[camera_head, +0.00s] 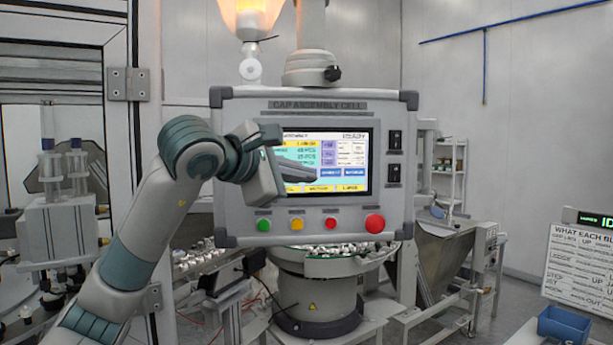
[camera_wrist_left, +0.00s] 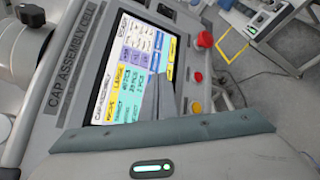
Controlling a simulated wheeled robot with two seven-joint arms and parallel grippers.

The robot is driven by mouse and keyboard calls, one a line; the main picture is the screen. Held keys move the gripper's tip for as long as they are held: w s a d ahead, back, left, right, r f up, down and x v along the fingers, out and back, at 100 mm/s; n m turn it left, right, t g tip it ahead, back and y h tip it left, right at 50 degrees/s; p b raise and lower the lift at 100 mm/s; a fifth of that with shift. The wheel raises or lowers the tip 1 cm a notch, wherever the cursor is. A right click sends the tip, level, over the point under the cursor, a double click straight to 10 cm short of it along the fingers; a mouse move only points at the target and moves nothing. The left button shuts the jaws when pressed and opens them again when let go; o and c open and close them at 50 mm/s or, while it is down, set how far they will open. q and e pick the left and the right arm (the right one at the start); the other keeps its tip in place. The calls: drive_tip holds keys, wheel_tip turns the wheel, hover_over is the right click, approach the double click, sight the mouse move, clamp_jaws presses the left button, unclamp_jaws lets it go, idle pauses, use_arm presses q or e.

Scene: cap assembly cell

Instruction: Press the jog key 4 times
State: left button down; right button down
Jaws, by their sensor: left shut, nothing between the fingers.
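The control panel (camera_head: 405,225) labelled CAP ASSEMBLY CELL hangs with its lit touchscreen (camera_head: 350,150) facing me. The screen has two blue keys (camera_head: 354,172) at lower right and a yellow row (camera_head: 350,188) along the bottom. I cannot read which key is jog. My left gripper (camera_head: 314,179) is shut and empty, its fingertips in front of the lower middle of the screen. In the left wrist view, the shut fingers (camera_wrist_left: 167,97) overlap the screen (camera_wrist_left: 135,65). I cannot tell whether they touch it. The fingers and wrist hide the screen's lower left part. My right gripper is out of view.
Below the screen are a green button (camera_head: 264,225), a yellow one (camera_head: 297,224), a red one (camera_head: 331,224) and a large red mushroom button (camera_head: 375,223). Two black switches (camera_head: 394,140) sit right of the screen. A bowl feeder (camera_head: 316,295) stands below the panel.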

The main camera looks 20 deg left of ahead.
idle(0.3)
use_arm(q)
drive_tip(key=s, duration=0.1)
drive_tip(key=s+d+b, duration=0.1)
drive_tip(key=s, duration=0.1)
drive_tip(key=s+d+b, duration=0.1)
drive_tip(key=shift+s+d, duration=0.1)
drive_tip(key=shift+s, duration=0.15)
idle(4.8)
